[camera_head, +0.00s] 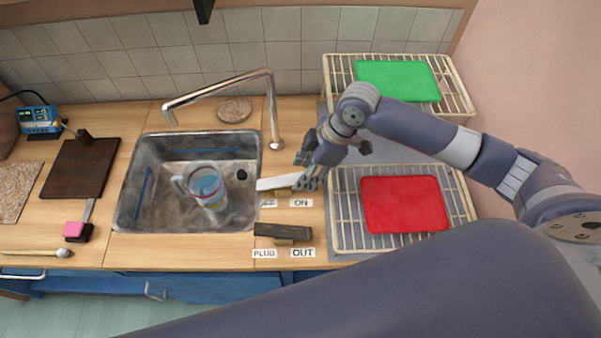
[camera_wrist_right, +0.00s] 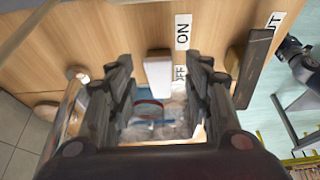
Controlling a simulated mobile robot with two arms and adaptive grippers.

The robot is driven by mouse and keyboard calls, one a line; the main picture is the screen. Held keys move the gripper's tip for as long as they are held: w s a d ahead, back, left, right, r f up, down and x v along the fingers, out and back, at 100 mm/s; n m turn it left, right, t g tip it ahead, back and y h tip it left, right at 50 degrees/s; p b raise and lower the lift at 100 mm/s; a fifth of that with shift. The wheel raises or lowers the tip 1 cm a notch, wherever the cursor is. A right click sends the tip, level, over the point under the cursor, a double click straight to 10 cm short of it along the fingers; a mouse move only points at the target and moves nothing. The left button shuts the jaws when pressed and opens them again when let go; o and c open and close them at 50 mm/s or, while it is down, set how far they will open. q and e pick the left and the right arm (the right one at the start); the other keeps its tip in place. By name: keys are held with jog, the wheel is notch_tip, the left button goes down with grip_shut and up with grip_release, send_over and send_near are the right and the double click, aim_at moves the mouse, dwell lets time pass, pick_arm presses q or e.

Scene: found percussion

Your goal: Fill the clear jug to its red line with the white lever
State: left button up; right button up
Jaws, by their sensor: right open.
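The clear jug (camera_head: 207,188) stands upright in the metal sink (camera_head: 150,215). A red curved line (camera_wrist_right: 152,102) shows on it in the right wrist view. Its water level is hard to tell. The white lever (camera_head: 272,183) lies at the sink's right edge, behind the OFF and ON labels. It also shows in the right wrist view (camera_wrist_right: 158,72), mostly alongside OFF. My right gripper (camera_head: 311,179) is at the lever's right end. Its open fingers (camera_wrist_right: 160,90) appear either side of the lever; contact cannot be told. My left gripper does not show in the head view.
The metal tap (camera_head: 215,88) arches over the sink; no stream shows. A dark lever (camera_head: 283,232) sits near PLUG and OUT labels in front. Racks with a red mat (camera_head: 404,204) and a green mat (camera_head: 398,80) stand right. A dark board (camera_head: 78,168) lies left.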

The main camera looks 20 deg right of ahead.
aim_at(282, 181)
jog(key=x, duration=0.3)
jog(key=shift+w+f, duration=0.1)
jog(key=shift+f, duration=0.05)
jog(key=c, duration=0.9)
jog(key=shift+c, duration=0.7)
jog(key=shift+d+f+y, duration=0.1)
jog(key=shift+f+y, duration=0.25)
jog(key=shift+y, duration=0.25)
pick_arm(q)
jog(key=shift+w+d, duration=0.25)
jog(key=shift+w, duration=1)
pick_arm(e)
jog(key=shift+r, duration=0.1)
jog(key=o, duration=1)
